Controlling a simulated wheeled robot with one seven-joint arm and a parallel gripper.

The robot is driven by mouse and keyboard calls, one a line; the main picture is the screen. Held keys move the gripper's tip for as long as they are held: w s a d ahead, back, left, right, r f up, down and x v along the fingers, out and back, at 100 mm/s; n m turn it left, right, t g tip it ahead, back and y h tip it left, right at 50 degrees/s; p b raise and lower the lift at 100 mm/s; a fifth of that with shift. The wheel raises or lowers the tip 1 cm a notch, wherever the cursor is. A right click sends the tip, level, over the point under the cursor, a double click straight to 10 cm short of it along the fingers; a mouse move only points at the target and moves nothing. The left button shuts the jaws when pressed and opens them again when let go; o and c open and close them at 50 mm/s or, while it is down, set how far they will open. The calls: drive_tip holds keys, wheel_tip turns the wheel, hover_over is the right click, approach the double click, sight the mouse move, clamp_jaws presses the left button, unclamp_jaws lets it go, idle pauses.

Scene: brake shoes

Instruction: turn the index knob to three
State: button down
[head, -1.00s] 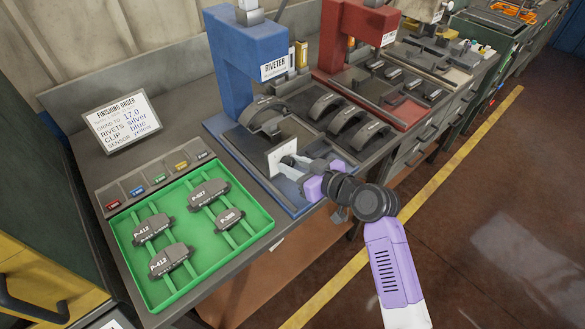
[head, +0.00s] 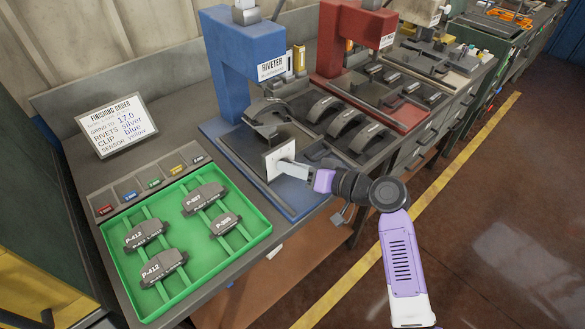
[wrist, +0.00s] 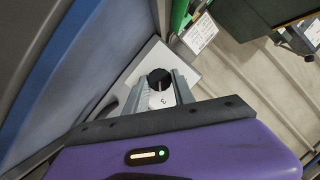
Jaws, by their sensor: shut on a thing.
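The index knob (wrist: 160,80) is a small black round knob on a pale plate (wrist: 196,66), with a "3" mark beside it in the wrist view. In the head view the white plate (head: 272,157) stands upright at the front of the blue riveter (head: 243,70). My gripper (wrist: 158,84) is shut on the knob, with one grey finger on each side of it. In the head view my gripper (head: 283,168) reaches the plate from the right, and the knob is hidden there. I cannot tell where the knob's pointer stands.
A green tray (head: 197,254) with several brake shoes lies left of the riveter. A finishing order card (head: 117,126) stands behind it. A red machine (head: 345,40) and several shoes on racks are to the right. The floor right of the bench is clear.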

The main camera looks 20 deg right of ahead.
idle(0.4)
drive_tip(key=c, duration=1.1)
unclamp_jaws()
drive_tip(key=shift+o, duration=0.2)
drive_tip(key=shift+b+v, duration=0.5)
drive_tip(key=shift+v, duration=3.45)
drive_tip(key=shift+w, duration=0.1)
